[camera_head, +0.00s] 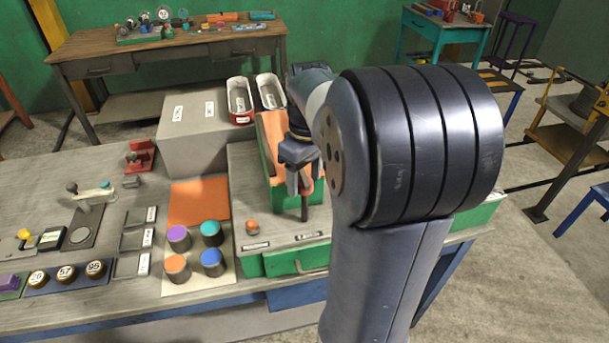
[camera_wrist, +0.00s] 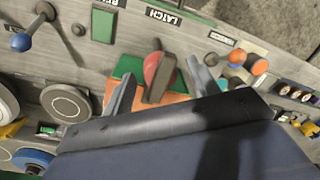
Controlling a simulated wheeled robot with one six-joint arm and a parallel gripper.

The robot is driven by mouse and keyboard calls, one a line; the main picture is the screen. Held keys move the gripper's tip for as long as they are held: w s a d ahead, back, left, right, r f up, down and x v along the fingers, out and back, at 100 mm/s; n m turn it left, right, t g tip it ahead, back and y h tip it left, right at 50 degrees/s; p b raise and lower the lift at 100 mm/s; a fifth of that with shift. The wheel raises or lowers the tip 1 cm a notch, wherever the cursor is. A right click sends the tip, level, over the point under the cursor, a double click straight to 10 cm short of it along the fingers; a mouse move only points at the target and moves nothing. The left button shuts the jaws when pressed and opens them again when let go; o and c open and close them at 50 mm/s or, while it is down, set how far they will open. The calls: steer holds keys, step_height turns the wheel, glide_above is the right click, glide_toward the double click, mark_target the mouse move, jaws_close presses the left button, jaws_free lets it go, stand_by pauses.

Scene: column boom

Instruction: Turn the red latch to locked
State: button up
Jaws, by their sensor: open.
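In the wrist view, a red rounded piece with a grey-brown bar, which looks like the red latch (camera_wrist: 153,66), stands between my fingertips. A LATCH label (camera_wrist: 164,15) is on the grey panel beyond it. My gripper (camera_wrist: 158,88) is open, with one finger on each side of the red piece. I cannot tell whether either finger touches it. In the head view my gripper (camera_head: 300,186) points down beside a green box with an orange top (camera_head: 273,130). My arm and fingers hide most of the latch there, and its exact angle is unclear.
Left of my gripper in the head view are an orange knob (camera_head: 252,227) and several coloured jars on a pale mat (camera_head: 215,275). A green drawer (camera_head: 295,260) is below.

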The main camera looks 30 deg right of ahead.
step_height(320, 180, up, 11)
steer(key=shift+d, duration=0.25)
steer(key=shift+w+f, duration=0.1)
steer(key=shift+f, duration=0.05)
steer(key=f, duration=1)
steer(key=shift+a+f, duration=0.3)
steer(key=shift+f, duration=0.1)
steer(key=shift+m, duration=0.3)
steer(key=shift+r, duration=0.1)
